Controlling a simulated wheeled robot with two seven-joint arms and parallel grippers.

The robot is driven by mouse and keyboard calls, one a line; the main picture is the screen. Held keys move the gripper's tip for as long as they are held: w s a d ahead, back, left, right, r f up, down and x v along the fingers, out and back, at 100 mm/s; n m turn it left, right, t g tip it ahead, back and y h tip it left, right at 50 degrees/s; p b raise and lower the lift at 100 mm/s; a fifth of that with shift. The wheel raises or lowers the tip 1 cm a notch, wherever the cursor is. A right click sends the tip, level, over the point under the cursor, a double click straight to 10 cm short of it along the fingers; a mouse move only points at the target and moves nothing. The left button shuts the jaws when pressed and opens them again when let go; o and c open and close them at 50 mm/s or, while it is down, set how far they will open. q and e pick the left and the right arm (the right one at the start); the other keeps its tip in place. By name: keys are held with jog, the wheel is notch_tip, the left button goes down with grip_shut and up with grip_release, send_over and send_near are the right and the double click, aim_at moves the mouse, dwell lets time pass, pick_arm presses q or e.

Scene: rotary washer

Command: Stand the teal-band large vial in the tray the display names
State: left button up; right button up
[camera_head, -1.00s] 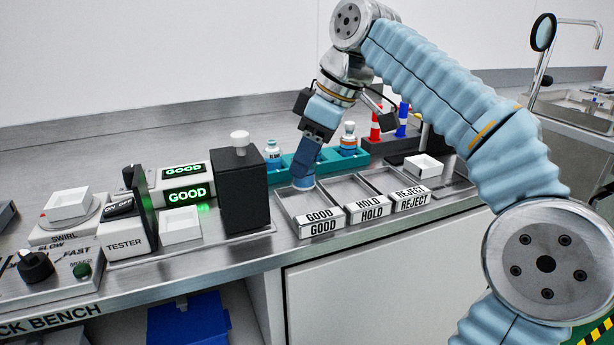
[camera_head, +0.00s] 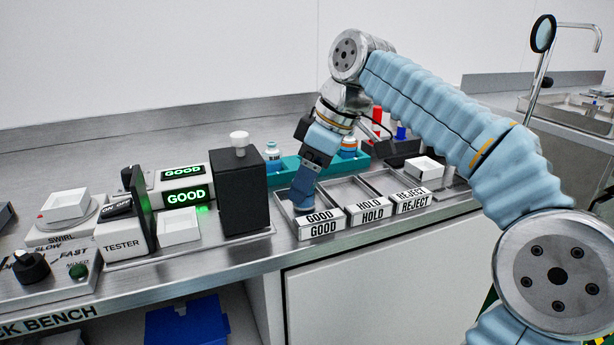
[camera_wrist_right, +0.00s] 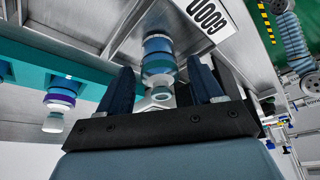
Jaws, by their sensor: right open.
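The display (camera_head: 184,197) reads GOOD in green. The GOOD tray (camera_head: 284,213) is the leftmost of three metal trays. My right gripper (camera_head: 302,200) points down into it. In the right wrist view, the open fingers (camera_wrist_right: 163,88) stand on either side of a vial with a teal-blue band (camera_wrist_right: 158,50), with gaps beside it. This vial appears upright in the tray labelled GOOD; in the head view the gripper hides it. My left gripper is not in view.
The teal rack (camera_head: 288,170) behind the trays holds other vials (camera_head: 273,152), one partly behind my arm. A black box (camera_head: 240,190) with a white knob stands close left of the GOOD tray. The HOLD tray (camera_head: 345,190) and REJECT tray lie to the right.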

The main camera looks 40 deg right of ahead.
jog(key=shift+r, duration=0.2)
jog(key=p+v, duration=0.2)
jog(key=v, duration=1)
jog(key=shift+p, duration=0.3)
